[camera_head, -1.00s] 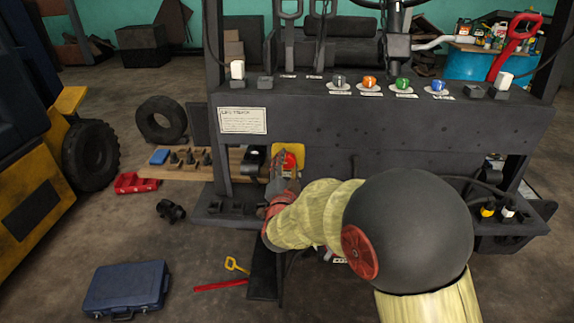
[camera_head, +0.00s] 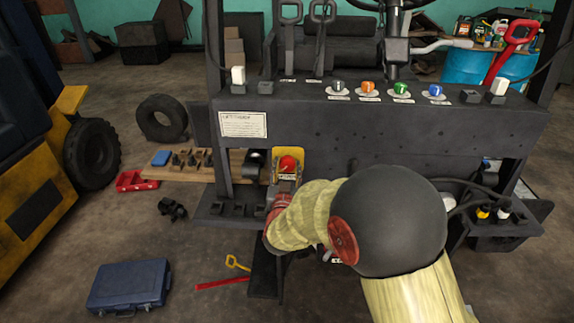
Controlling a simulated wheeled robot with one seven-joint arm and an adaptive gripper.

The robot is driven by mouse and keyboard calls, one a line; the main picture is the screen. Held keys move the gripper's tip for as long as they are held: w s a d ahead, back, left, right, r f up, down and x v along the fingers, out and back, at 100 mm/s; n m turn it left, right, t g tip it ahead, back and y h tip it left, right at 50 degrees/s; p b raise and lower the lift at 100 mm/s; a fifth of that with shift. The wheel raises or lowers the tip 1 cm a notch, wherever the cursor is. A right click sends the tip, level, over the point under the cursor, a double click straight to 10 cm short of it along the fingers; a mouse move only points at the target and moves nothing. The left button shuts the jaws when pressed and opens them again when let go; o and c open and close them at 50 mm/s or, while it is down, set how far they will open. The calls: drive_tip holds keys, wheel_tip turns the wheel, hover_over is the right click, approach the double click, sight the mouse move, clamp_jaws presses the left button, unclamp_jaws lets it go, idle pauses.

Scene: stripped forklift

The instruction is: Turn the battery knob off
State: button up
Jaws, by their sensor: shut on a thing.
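The battery knob (camera_head: 288,164) is red and sits on a yellow plate (camera_head: 297,152) low on the front of the dark forklift frame, left of centre. A small label shows below the knob. My gripper (camera_head: 287,174) comes up to it from below and is shut on the knob. The fingertips are small here, and their exact hold on the knob is hard to make out. My arm stretches from the lower right to the plate.
Several coloured knobs (camera_head: 369,89) line the panel above. A white printed sign (camera_head: 243,124) is at upper left of the plate. A blue case (camera_head: 128,285), a red bar (camera_head: 221,284) and a tyre (camera_head: 161,118) lie on the floor to the left.

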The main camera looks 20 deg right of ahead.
drive_tip(key=n+p, duration=0.2)
drive_tip(key=n, duration=0.3)
drive_tip(key=shift+r+n+p, duration=0.1)
drive_tip(key=shift+n+p, duration=0.2)
drive_tip(key=shift+p, duration=0.05)
drive_tip(key=shift+n+p, duration=0.95)
drive_tip(key=shift+n, duration=0.85)
drive_tip(key=o, duration=1.1)
drive_tip(key=shift+c, duration=0.2)
drive_tip(key=shift+o, duration=0.5)
drive_tip(key=shift+s, duration=0.1)
drive_tip(key=v, duration=1.2)
